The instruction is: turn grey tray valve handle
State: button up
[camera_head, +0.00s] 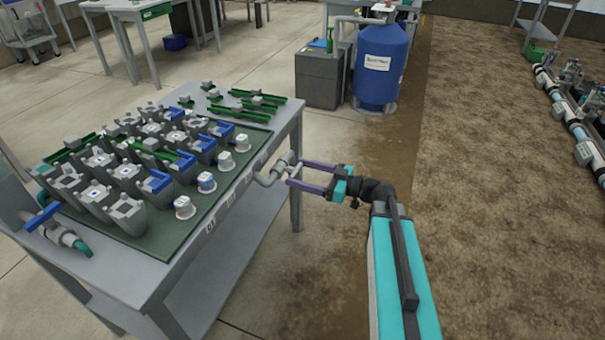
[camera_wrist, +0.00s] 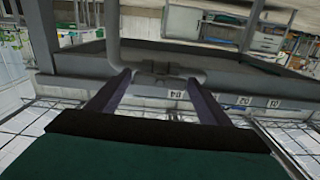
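The grey valve (camera_head: 270,178) sticks out from the right edge of the grey table, with a curved grey pipe and a small grey handle part at its outer end. It also shows in the wrist view (camera_wrist: 158,68), straight ahead between the fingers. My gripper (camera_head: 296,172) is open, with its two purple-grey fingers apart and pointing left at the valve. In the wrist view my gripper (camera_wrist: 160,78) has a fingertip on either side of the valve's middle. I cannot tell whether the fingers touch it. No tray is clearly seen at the valve.
The table (camera_head: 180,250) carries a green mat with many grey pots, blue and green clips and white-capped cups. A blue-handled valve (camera_head: 42,217) sits at its near left corner. A blue tank (camera_head: 382,65) and grey box (camera_head: 320,78) stand behind. Soil at right is clear nearby.

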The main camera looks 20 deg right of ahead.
jog(key=c, duration=0.7)
jog(key=shift+m, duration=0.5)
jog(key=shift+f+m+b, duration=0.1)
jog(key=shift+m+b, duration=0.35)
jog(key=shift+m, duration=0.35)
jog(key=m, duration=0.4)
jog(key=m+p, duration=0.1)
jog(key=m, duration=0.4)
jog(key=m+p, duration=0.3)
jog(key=m, duration=0.2)
jog(key=shift+m, duration=0.3)
